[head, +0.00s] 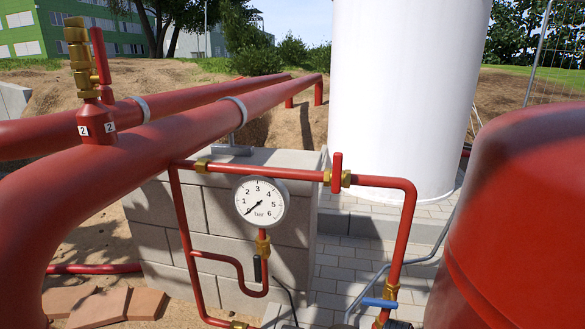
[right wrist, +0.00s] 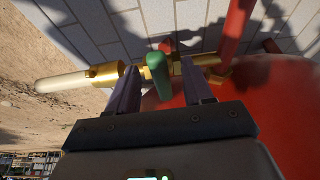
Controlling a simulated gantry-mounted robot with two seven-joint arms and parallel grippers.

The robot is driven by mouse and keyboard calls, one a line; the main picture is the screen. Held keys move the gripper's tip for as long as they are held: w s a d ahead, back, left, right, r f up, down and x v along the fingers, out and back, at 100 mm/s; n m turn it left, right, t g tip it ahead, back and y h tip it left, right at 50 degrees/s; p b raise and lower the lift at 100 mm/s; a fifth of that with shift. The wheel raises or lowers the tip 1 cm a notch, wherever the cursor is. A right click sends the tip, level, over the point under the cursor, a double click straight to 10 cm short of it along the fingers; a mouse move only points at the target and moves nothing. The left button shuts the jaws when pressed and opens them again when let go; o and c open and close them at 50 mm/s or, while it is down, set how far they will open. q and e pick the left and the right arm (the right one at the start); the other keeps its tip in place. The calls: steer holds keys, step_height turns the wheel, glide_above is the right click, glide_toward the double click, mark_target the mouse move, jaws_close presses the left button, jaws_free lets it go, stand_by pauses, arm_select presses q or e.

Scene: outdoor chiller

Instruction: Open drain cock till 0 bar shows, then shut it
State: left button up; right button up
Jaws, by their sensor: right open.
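In the right wrist view, a brass cock (right wrist: 112,74) with a green handle (right wrist: 158,75) and a pale outlet stub lies in front of my right gripper (right wrist: 162,80). The gripper is open, one finger on each side of the green handle, with gaps visible on both sides. The handle points toward the gripper. In the head view the round white pressure gauge (head: 261,203) is marked in bar from 0 to 6. Its black needle points lower left, at about 0. Neither gripper nor the green handle shows in the head view.
Thick red pipes (head: 180,118) cross at left. A thin red pipe loop carries a red valve lever (head: 337,173) and a blue lever (head: 380,303). A white tank (head: 400,90) stands behind, a red vessel (head: 530,220) at right, and a grey block wall (head: 220,210) behind the gauge.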

steer(key=o, duration=0.5)
steer(key=shift+c, duration=0.2)
steer(key=shift+r, duration=0.1)
steer(key=p+v, duration=0.5)
steer(key=v, duration=0.1)
steer(key=shift+a+r+p, duration=0.15)
steer(key=shift+r+p, duration=0.15)
steer(key=shift+r, duration=0.1)
steer(key=shift+r, duration=0.1)
steer(key=w+a+r+b, duration=0.2)
steer(key=a+b, duration=0.1)
steer(key=a, duration=0.9)
steer(key=shift+w+a+r, duration=0.25)
steer(key=shift+a+r, duration=0.05)
steer(key=shift+a, duration=0.1)
